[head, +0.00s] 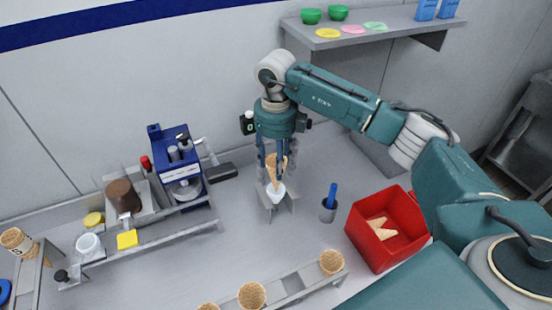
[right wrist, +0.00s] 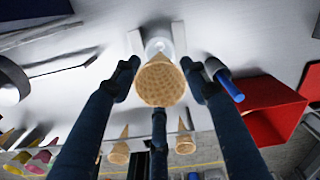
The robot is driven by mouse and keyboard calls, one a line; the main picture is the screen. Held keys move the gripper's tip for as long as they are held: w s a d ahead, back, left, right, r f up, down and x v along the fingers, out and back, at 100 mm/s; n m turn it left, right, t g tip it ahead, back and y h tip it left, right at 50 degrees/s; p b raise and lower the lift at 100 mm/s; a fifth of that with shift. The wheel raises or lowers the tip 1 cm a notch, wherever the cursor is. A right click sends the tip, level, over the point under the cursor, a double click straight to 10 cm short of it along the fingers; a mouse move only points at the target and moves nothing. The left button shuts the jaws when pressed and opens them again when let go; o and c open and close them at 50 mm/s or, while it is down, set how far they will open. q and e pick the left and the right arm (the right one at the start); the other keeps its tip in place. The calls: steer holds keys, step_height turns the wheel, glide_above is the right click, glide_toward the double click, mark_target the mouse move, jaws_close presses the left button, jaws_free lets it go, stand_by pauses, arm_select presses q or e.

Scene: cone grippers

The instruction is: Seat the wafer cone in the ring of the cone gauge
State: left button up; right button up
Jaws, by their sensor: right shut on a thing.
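The wafer cone (head: 276,170) hangs point down directly over the white ring of the cone gauge (head: 276,193), which sits on a small grey stand. My right gripper (head: 276,166) is shut around the cone's sides. In the right wrist view the cone (right wrist: 160,84) shows its wide mouth between the fingertips of my right gripper (right wrist: 160,76), and the cone gauge's white ring (right wrist: 160,48) shows behind it. The cone's tip overlaps the ring in the head view; I cannot tell how deep it is inside. My left gripper is not in view.
A blue pen stands in a grey cup (head: 328,212) right of the gauge. A red bin (head: 370,258) with cone pieces is farther right. A rack (head: 300,284) with several cones lies in front. A blue machine (head: 182,170) stands left.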

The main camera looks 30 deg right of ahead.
step_height(320, 180, down, 4)
steer(key=shift+f+b, duration=0.2)
steer(key=shift+b, duration=0.95)
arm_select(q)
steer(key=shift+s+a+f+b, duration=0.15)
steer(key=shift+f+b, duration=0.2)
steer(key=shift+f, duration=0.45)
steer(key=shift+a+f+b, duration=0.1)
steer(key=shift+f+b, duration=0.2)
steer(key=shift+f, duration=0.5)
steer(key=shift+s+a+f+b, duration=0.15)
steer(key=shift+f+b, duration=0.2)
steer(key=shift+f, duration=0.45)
arm_select(e)
steer(key=shift+f, duration=1.45)
steer(key=o, duration=0.8)
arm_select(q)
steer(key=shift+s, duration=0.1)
arm_select(e)
step_height(320, 180, up, 12)
steer(key=shift+r, duration=0.1)
